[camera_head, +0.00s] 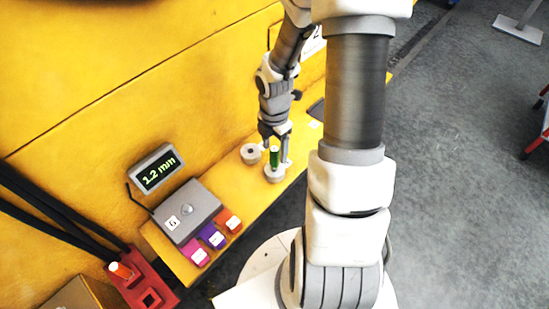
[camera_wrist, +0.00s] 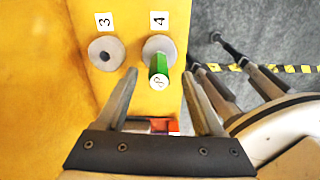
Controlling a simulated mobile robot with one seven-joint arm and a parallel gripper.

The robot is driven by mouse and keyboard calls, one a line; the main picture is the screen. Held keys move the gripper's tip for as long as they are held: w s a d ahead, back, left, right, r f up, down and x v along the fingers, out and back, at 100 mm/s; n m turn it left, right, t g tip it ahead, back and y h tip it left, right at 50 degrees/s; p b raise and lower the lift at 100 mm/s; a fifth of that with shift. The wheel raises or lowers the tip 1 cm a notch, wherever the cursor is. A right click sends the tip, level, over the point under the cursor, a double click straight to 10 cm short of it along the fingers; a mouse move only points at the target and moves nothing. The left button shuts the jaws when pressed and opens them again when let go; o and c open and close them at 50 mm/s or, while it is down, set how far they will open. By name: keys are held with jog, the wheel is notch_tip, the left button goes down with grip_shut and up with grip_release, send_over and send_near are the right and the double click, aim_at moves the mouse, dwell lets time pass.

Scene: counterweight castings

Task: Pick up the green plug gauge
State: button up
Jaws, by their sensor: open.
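The green plug gauge (camera_head: 274,157) stands upright in a round grey casting (camera_head: 275,174) on the yellow ledge. In the wrist view the green plug gauge (camera_wrist: 158,68) shows its white marked top, and its casting (camera_wrist: 151,45) lies beside the label 4. My gripper (camera_head: 275,150) is open over the ledge. In the wrist view its two fingertips (camera_wrist: 160,72) lie on either side of the gauge, with space on both sides. I see no contact between fingers and gauge.
A second grey casting (camera_wrist: 106,53) with an empty hole sits left, by the label 3. A grey box (camera_head: 187,211) with a display (camera_head: 157,169) and several coloured blocks (camera_head: 213,237) stand further along the ledge. A red holder (camera_head: 150,298) is at lower left.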

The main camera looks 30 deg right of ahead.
aim_at(275, 157)
notch_tip(275, 157, down, 4)
jog(key=shift+f, duration=0.1)
grip_shut()
dwell(0.5)
